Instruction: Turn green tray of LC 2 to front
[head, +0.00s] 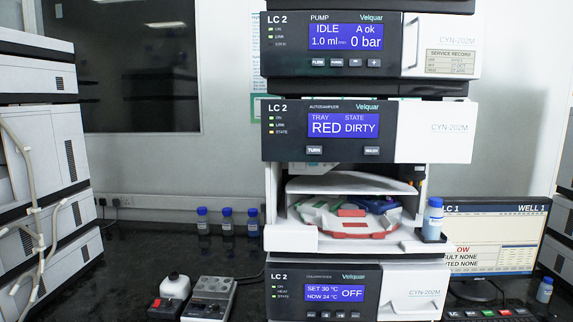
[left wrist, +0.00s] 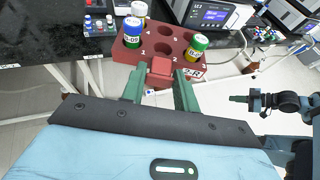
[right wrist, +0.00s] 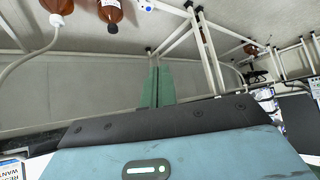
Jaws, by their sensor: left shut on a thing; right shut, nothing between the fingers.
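The LC 2 stack stands mid-picture in the head view. Its autosampler (head: 350,131) reads TRAY RED, STATE DIRTY, with a TURN button (head: 314,150) and a WASH button (head: 372,150). In the open bay below, the round carousel shows a red tray section (head: 350,226) at the front, a green section (head: 307,213) at left and a blue part (head: 376,204) at back right. My left gripper (left wrist: 161,82) is shut on the tab of a dark red vial rack (left wrist: 178,58) in the left wrist view. My right gripper (right wrist: 156,85) is shut and empty. Neither gripper shows in the head view.
A blue-capped bottle (head: 433,218) stands on a ledge right of the bay. Several blue-capped bottles (head: 227,222) stand on the black bench behind left. The rack holds several capped vials (left wrist: 133,32). A monitor (head: 494,240) is at right.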

